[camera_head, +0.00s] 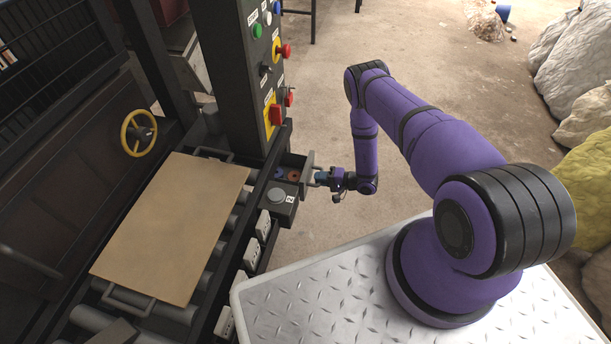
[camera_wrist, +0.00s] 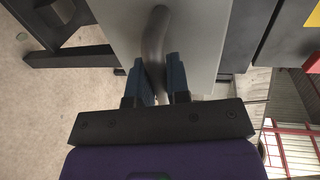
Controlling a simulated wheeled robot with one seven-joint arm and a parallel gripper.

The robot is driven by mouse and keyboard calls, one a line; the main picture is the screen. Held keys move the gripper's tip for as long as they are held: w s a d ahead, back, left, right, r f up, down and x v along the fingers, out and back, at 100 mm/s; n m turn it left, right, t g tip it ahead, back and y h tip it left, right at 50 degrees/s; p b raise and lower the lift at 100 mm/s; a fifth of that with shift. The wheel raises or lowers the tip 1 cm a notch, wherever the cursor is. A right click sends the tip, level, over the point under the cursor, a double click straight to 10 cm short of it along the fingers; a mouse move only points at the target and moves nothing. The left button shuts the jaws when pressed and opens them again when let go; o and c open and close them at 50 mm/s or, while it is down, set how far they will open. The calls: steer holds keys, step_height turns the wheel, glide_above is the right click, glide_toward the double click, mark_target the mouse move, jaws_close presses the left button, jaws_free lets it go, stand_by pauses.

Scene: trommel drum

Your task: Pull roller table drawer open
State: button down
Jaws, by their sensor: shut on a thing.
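The roller table drawer (camera_head: 307,164) is at the right side of the roller table (camera_head: 262,178). It stands partly out, and small blue and reddish things show inside it. My gripper (camera_head: 318,178) is at the drawer's front. In the wrist view, my gripper (camera_wrist: 163,82) has its two blue fingers on either side of the grey bar handle (camera_wrist: 156,38), shut on it. The drawer's light grey front panel (camera_wrist: 195,40) is just beyond the fingers. The drawer's interior is hidden in the wrist view.
A tan board (camera_head: 175,225) lies on the rollers. A dark control post (camera_head: 235,75) with coloured buttons rises behind the drawer. A grey box with a round button (camera_head: 277,196) is just in front of it. Bare floor (camera_head: 330,110) lies to the right; pale rocks (camera_head: 575,70) stand farther right.

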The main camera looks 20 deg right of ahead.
steer(key=f+v, duration=0.1)
steer(key=v, duration=0.6)
steer(key=shift+d, duration=0.3)
steer(key=shift+s+f, duration=0.15)
steer(key=c, duration=1.1)
jaws_free()
steer(key=v, duration=1.1)
